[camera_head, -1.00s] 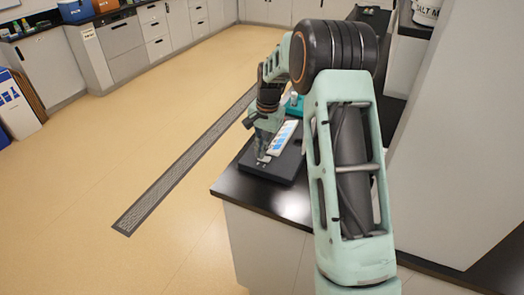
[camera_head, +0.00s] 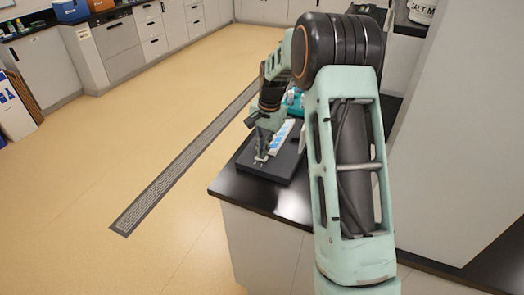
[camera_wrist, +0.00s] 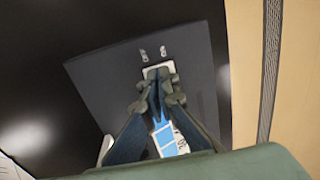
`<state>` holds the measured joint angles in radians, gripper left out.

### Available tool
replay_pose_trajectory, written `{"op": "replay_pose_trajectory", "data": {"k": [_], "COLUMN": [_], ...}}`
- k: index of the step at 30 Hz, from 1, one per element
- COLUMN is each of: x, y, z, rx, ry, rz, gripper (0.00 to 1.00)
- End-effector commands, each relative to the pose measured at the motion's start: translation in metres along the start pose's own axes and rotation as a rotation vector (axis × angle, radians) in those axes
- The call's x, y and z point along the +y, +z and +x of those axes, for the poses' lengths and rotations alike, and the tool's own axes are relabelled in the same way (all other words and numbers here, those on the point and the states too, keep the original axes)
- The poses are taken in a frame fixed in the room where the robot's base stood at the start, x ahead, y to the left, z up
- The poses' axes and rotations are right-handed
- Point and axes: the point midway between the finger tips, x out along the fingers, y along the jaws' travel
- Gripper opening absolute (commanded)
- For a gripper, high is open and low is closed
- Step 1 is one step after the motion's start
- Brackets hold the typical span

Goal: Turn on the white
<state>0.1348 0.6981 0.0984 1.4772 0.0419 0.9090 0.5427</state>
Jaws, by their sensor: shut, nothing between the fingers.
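A long white strip (camera_head: 284,132) with blue squares lies on a dark, flat board (camera_head: 286,173) at the counter's corner. In the wrist view its blue and white face (camera_wrist: 168,141) shows between my fingers, and a pale end shows just past the fingertips. My gripper (camera_head: 261,156) points down over the near end of the strip. In the wrist view its fingertips (camera_wrist: 158,88) are together with nothing between them. I cannot tell whether they touch the strip. Two small metallic pieces (camera_wrist: 154,53) sit on the board beyond the strip's end.
The black counter top (camera_head: 232,183) ends close to the board's left side, with the floor beyond. A teal item (camera_head: 295,98) stands behind the strip. A pale wall panel rises at right. My own arm hides part of the counter.

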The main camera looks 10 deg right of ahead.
Motion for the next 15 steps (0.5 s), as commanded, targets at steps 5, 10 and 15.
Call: {"op": "replay_pose_trajectory", "data": {"k": [5, 10, 15], "x": [-0.001, -0.005, -0.014], "y": [0.001, 0.001, 0.002], "z": [-0.025, -0.055, -0.093], "rx": [0.001, 0.005, 0.005], "ry": [-0.001, -0.002, -0.002], "rz": [0.0, -0.002, -0.002], "gripper": [0.0, 0.0, 0.0]}}
